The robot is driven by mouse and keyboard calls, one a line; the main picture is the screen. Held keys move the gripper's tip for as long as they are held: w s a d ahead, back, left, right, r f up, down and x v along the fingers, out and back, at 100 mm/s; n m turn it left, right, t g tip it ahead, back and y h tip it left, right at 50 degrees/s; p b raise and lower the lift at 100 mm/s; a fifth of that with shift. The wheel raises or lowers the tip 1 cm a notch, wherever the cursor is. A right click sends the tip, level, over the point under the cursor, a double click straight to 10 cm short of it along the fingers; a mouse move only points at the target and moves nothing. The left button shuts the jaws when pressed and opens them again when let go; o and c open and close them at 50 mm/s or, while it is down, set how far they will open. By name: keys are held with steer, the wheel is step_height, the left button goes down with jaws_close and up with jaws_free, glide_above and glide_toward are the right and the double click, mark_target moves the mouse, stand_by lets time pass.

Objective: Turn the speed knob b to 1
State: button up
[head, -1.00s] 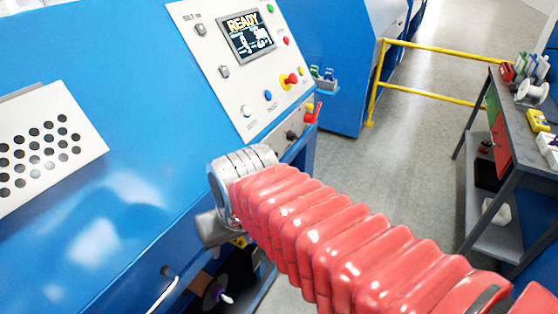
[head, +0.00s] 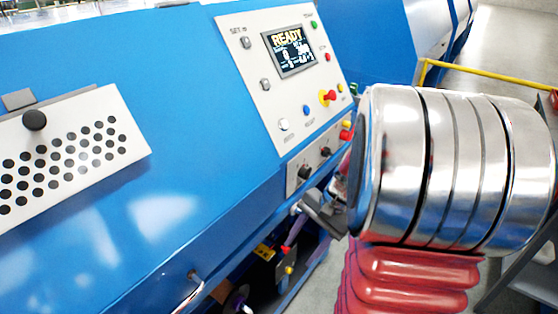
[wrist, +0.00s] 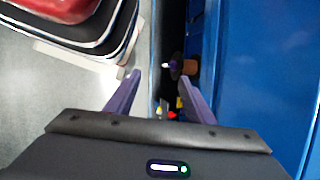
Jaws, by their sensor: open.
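In the head view a lower panel strip on the blue machine carries two small dark knobs, one at the left (head: 304,172) and one at the right (head: 326,152). Their labels are too small to read, so I cannot tell which is speed knob b, nor its setting. My gripper (wrist: 160,92) is open and empty in the wrist view, its purple fingers apart and pointing along the machine's dark opening. No knob shows between them. In the head view my wrist is low and in front of the panel's lower end, partly hidden by my arm.
The blue machine (wrist: 260,80) fills the right of the wrist view. A yellow rail (head: 490,77) stands behind. Grey floor is open beyond.

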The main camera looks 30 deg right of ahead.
steer(key=w+d+f+m+t+y, duration=0.2)
steer(key=d+f+m+t+y, duration=0.15)
steer(key=d+m, duration=0.35)
steer(key=m+t, duration=1.1)
steer(key=m, duration=0.7)
glide_toward(306, 172)
steer(key=f+v, duration=0.1)
steer(key=v, duration=0.5)
steer(key=shift+w+h, duration=0.2)
steer(key=shift+h, duration=0.15)
steer(key=shift+w+a, duration=0.1)
steer(key=x, duration=1.3)
steer(key=shift+w, duration=0.35)
steer(key=shift+a+r, duration=0.1)
steer(key=c, duration=1.1)
